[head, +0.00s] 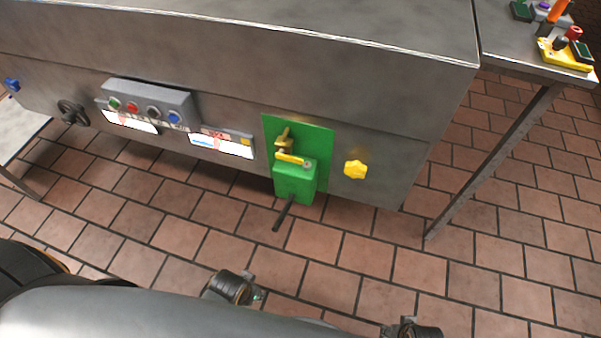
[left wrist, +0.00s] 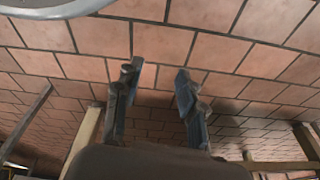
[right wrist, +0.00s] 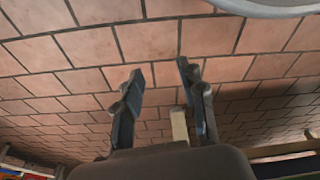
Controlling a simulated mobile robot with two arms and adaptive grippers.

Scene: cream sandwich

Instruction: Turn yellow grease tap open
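A green panel (head: 325,140) with a green box (head: 294,185) is fixed to the front of a grey metal machine. A yellow lever (head: 291,158) lies roughly level across the top of the box, below a brass-coloured fitting (head: 284,138). A yellow lobed knob (head: 355,170) sits on the machine front right of the panel; I cannot tell which yellow part is the grease tap. My left gripper (left wrist: 157,72) is open and empty over the tiled floor. My right gripper (right wrist: 160,68) is also open and empty over tiles. Neither wrist view shows the yellow parts.
A button box (head: 148,100) and a black handwheel (head: 72,112) are on the machine front at left. A dark rod (head: 283,215) hangs below the green box. A side table (head: 510,45) with controls stands at right. The tiled floor before the machine is clear.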

